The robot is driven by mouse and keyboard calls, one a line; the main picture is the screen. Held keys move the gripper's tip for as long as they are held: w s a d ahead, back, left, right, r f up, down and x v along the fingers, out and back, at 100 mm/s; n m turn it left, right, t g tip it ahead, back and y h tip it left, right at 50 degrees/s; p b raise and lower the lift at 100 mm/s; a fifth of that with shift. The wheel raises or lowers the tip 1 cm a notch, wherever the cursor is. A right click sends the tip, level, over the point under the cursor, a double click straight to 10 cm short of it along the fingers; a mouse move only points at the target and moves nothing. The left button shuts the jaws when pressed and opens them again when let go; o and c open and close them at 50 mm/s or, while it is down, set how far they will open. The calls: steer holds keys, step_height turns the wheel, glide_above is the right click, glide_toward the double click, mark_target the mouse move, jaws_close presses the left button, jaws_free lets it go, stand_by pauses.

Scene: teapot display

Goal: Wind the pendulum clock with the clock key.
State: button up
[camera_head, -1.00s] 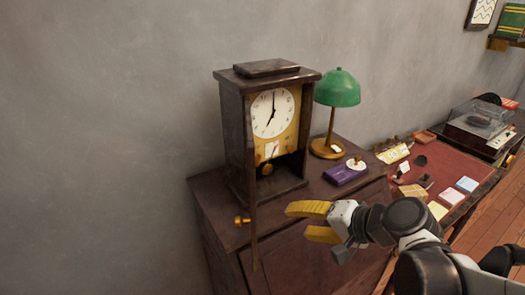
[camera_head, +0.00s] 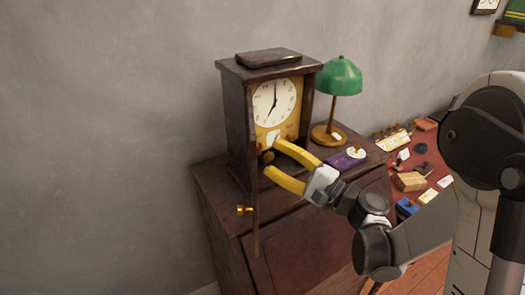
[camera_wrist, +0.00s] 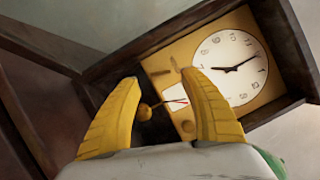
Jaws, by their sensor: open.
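The pendulum clock (camera_head: 235,100) stands upright on the cabinet, with its white dial (camera_head: 273,102) uncovered. Its narrow front door (camera_head: 254,215) hangs open, seen edge-on, with a small brass piece (camera_head: 243,210) at its edge. My gripper (camera_head: 273,159) is open at the lower front of the case, below the dial. In the wrist view, the yellow fingers (camera_wrist: 160,78) spread before the brass plate and dark opening. A round brass piece (camera_wrist: 147,110) shows between them, apparently ungripped; I cannot tell whether it is the pendulum bob or the clock key. A white label (camera_wrist: 176,97) is beside it.
A green lamp (camera_head: 338,78) stands right of the clock. A purple box (camera_head: 345,161) lies on the cabinet top (camera_head: 212,180) near my gripper. A red-topped desk (camera_head: 425,150) with small boxes and cards is farther right. The wall is close behind the clock.

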mark_target(259, 148)
steer(key=x, duration=0.4)
steer(key=shift+w+a, duration=0.1)
jaws_close()
